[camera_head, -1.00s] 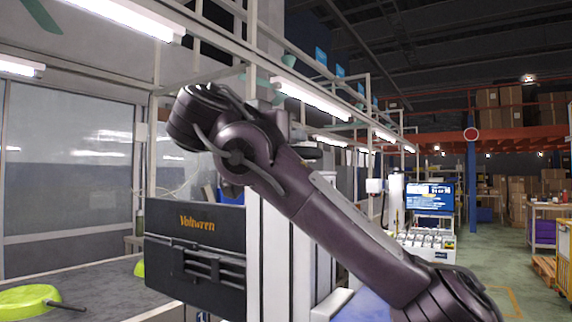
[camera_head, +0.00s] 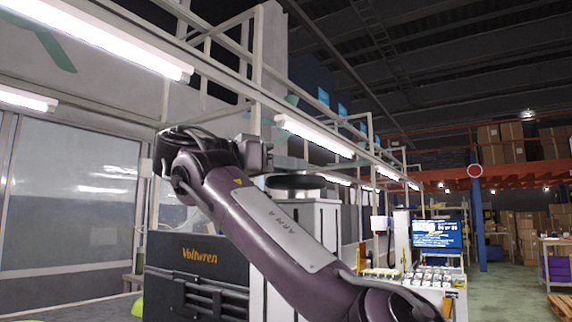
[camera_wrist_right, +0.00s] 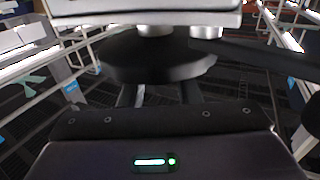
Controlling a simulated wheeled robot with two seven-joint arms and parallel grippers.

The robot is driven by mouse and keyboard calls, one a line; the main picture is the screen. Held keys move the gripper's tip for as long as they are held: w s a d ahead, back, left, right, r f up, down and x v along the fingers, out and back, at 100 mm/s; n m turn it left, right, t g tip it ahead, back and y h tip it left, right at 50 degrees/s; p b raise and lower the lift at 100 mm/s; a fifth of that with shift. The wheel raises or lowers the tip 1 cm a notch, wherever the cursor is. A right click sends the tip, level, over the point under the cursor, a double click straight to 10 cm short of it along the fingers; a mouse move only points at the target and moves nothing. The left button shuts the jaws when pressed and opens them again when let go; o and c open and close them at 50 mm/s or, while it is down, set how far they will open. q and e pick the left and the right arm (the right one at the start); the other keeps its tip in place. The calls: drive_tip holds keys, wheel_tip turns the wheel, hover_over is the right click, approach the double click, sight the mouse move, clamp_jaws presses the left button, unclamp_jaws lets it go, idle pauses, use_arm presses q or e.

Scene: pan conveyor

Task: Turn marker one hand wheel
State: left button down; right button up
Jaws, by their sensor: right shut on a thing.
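A dark round hand wheel (camera_head: 295,182) shows at the top of a white cabinet (camera_head: 322,235) in the head view. In the right wrist view the dark wheel (camera_wrist_right: 158,58) lies under a pale housing with two silver round parts. My right gripper (camera_wrist_right: 158,92) is shut on the wheel, its two dark fingers reaching up to it; the exact contact is hard to see. In the head view the right gripper (camera_head: 258,153) is at the end of my purple arm, beside the wheel at its upper left. My left gripper is not in view.
A black panel marked Voltwren (camera_head: 200,256) stands left of the white cabinet. A metal frame with lamps (camera_head: 312,134) runs overhead. A screen (camera_head: 437,234) stands at the right, with free floor beyond. A green pan edge (camera_head: 138,310) shows at lower left.

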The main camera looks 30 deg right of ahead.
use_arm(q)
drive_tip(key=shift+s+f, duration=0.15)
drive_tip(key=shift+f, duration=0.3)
use_arm(e)
drive_tip(key=shift+d+f+g, duration=0.1)
drive_tip(key=shift+g, duration=0.2)
drive_tip(key=o, duration=0.7)
drive_tip(key=shift+o, duration=1.4)
drive_tip(key=shift+w+d, duration=0.1)
drive_tip(key=shift+d, duration=0.2)
drive_tip(key=shift+a, duration=0.6)
drive_tip(key=a, duration=0.2)
drive_tip(key=shift+a+p, duration=0.3)
drive_tip(key=shift+p, duration=0.05)
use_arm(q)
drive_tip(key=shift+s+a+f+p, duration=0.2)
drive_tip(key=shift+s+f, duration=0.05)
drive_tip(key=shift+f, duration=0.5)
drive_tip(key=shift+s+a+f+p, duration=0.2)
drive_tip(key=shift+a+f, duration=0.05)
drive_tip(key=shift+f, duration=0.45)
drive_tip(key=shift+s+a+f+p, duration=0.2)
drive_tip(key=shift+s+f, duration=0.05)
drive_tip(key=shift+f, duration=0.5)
use_arm(e)
drive_tip(key=shift+s+a, duration=0.2)
drive_tip(key=shift+a, duration=1.9)
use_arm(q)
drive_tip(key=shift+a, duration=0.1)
